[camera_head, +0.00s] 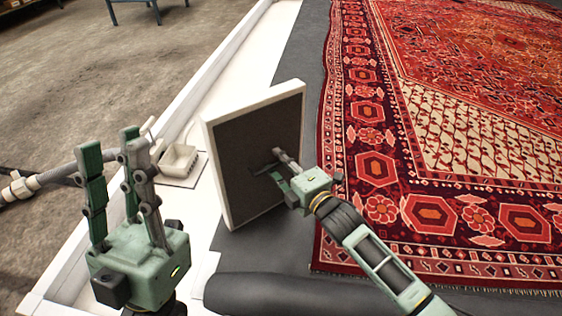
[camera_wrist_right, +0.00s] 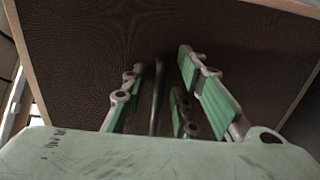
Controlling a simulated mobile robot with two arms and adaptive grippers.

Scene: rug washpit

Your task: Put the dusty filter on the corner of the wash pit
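The filter (camera_head: 262,140) is a square panel with a dark grey mesh face and a pale frame. It stands upright and slightly tilted, its lower edge close to the white wash pit ledge (camera_head: 212,190) and the grey pit floor. I cannot tell whether it rests there. My right gripper (camera_head: 281,166) is at the mesh face. In the right wrist view, its fingers (camera_wrist_right: 160,90) are apart on both sides of a thin dark bar handle (camera_wrist_right: 157,95), with gaps showing. My left gripper (camera_head: 116,150) is open and empty, fingers up, left of the filter.
A red patterned rug (camera_head: 430,150) covers the pit floor at the right. A small white box (camera_head: 179,160) sits on the ledge behind the left gripper. A grey hose (camera_head: 50,178) runs in from the left. A dark roll (camera_head: 300,292) lies in front.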

